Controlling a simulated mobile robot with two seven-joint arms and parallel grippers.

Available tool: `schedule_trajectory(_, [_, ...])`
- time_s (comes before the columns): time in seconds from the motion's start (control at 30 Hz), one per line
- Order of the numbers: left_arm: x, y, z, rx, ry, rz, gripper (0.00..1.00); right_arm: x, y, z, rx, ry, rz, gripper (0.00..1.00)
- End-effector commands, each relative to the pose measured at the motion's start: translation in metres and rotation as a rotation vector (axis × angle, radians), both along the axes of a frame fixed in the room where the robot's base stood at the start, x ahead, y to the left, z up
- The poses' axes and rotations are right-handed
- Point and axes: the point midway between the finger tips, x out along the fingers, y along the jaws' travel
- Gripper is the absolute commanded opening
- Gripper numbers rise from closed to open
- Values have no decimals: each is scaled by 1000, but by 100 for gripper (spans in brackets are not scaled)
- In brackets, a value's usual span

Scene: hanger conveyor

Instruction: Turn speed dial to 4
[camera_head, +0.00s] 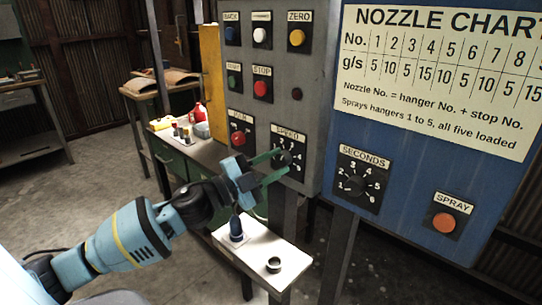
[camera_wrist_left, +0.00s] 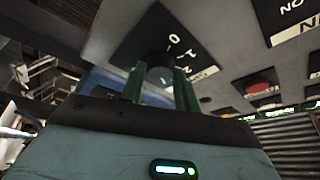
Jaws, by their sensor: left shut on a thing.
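The speed dial (camera_head: 286,157) is a dark round knob on a black plate marked SPEED, low on the grey control panel. My left gripper (camera_head: 284,164) reaches it from the left, its green fingers on either side of the knob and shut on it. In the left wrist view the knob (camera_wrist_left: 160,73) sits between the two fingers (camera_wrist_left: 161,84), with a few numerals, including 0, on the plate around it. The fingers partly cover the dial, and I cannot tell which number it points to. My right gripper is in neither view.
A red button (camera_head: 238,138) is just left of the dial, and a red STOP button (camera_head: 262,88) is above. The SECONDS dial (camera_head: 355,185) and orange SPRAY button (camera_head: 444,222) are on the blue panel at right. A white shelf (camera_head: 262,248) is below my gripper.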

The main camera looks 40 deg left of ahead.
Motion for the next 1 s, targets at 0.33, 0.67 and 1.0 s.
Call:
schedule_trajectory(0.33, [0,2,13,327,-36,3,9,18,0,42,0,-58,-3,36])
schedule_trajectory(0.67, [0,2,15,577,-57,4,9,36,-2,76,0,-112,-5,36])
schedule_trajectory(1.0, [1,2,11,704,-64,4,9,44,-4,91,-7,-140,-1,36])
